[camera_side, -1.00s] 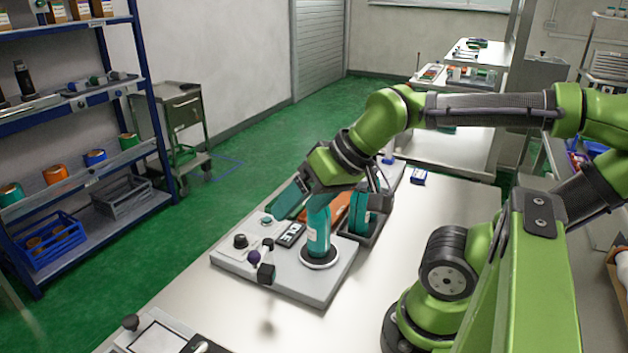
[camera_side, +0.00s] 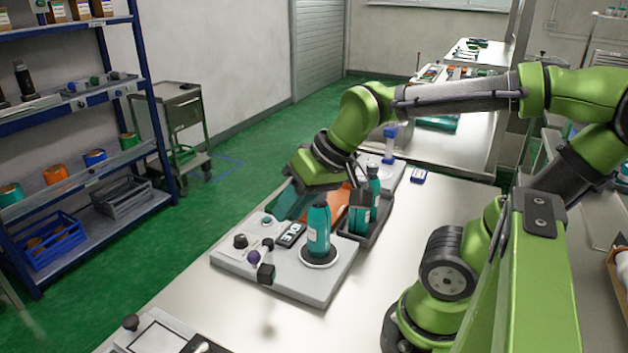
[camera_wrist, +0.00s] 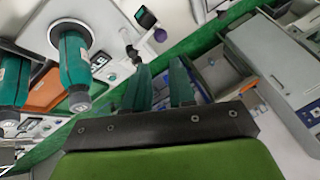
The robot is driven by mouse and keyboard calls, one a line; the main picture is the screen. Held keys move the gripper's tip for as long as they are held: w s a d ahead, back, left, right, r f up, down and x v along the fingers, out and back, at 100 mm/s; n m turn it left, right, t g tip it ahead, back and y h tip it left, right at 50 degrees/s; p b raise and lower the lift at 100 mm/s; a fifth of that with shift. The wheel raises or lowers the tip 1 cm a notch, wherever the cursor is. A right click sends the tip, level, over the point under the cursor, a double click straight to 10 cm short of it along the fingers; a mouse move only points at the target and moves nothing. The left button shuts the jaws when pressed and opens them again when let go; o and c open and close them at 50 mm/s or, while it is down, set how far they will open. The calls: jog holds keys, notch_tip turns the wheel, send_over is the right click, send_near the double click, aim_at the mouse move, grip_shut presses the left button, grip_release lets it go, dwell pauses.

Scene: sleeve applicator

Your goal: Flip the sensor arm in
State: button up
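The sensor arm (camera_side: 266,272) shows as a dark block on a short stem at the front edge of the grey applicator base (camera_side: 232,260). It stands apart from the teal bottle (camera_side: 318,232), which is upright on the round plate. In the wrist view the dark block of the sensor arm (camera_wrist: 146,17) is at the top, near a purple knob (camera_wrist: 160,35). My gripper (camera_side: 288,206) is behind and left of the bottle in the side view, clear of it. In the wrist view my gripper (camera_wrist: 160,70) has its two teal fingers apart with nothing between them.
A dark tray (camera_side: 377,232) with more teal bottles stands behind the bottle. A small display (camera_side: 291,235) and a black knob (camera_side: 240,241) are on the base. The bench right of the base is clear. A blue-topped post (camera_side: 389,140) stands farther back.

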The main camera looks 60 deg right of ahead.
jog(key=w+g, duration=0.1)
jog(key=w, duration=0.1)
jog(key=w+g, duration=0.1)
jog(key=w, duration=0.2)
jog(key=w+g, duration=0.1)
jog(key=w, duration=0.1)
jog(key=shift+w+d, duration=0.25)
grip_shut()
jog(key=w+r+g, duration=0.1)
jog(key=w+g, duration=0.5)
jog(key=w, duration=0.3)
jog(key=shift+w+h, duration=0.3)
jog(key=shift+w, duration=0.1)
